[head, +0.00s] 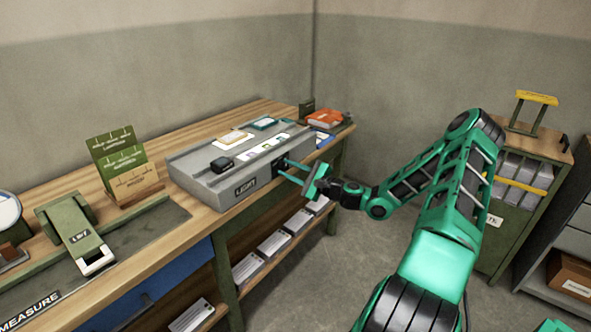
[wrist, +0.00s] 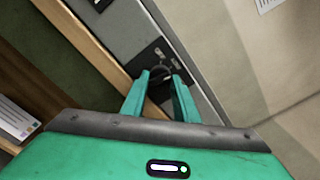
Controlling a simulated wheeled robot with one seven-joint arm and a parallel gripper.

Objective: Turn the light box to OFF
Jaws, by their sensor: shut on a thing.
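The light box (head: 200,183) is a long grey unit with a "LIGHT" label, on the wooden workbench. Its front carries a black switch panel (wrist: 147,56), seen close in the wrist view, with a dark round knob (wrist: 160,72) on it. My gripper (head: 283,167) reaches the panel from the right in the head view. In the wrist view its two green fingers (wrist: 160,80) stand on either side of the knob and are shut on it. The fingers partly hide the knob, and I cannot read its setting.
On the light box lie a small black object (head: 222,164) and several cards. An orange book (head: 324,119) lies at the bench's far end. A green card stand (head: 125,168) and a green device (head: 77,238) are at left. Open floor (head: 310,275) lies before the bench.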

